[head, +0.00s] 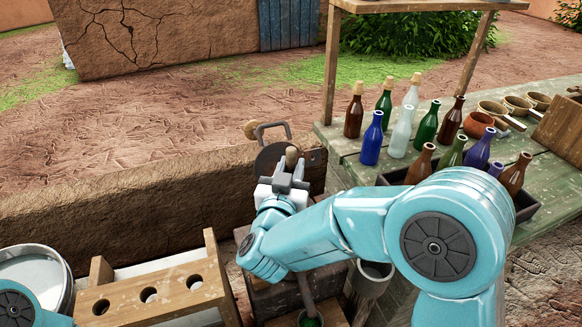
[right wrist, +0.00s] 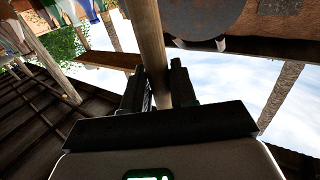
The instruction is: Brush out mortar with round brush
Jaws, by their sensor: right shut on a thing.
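My right gripper (head: 284,180) is shut on a wooden rod-like handle, whose rounded tip (head: 292,153) sticks up above the jaws. In the right wrist view the handle (right wrist: 149,35) runs up between the two dark fingers (right wrist: 161,88). It looks like a brush handle, but no bristles show. Below my right forearm, a cup-like vessel (head: 376,270) with a pale rim may be the mortar. A small round vessel with green inside (head: 311,320) is cut off at the bottom edge. Of my left arm only a link shows at the lower left; its gripper is out of view.
A dark round disc (head: 268,158) stands just behind my right gripper, against a mud wall (head: 130,215). A green table (head: 545,165) at right carries several bottles (head: 372,138) and small cups. A wooden rack with holes (head: 165,290) and a metal basin (head: 35,275) are at lower left.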

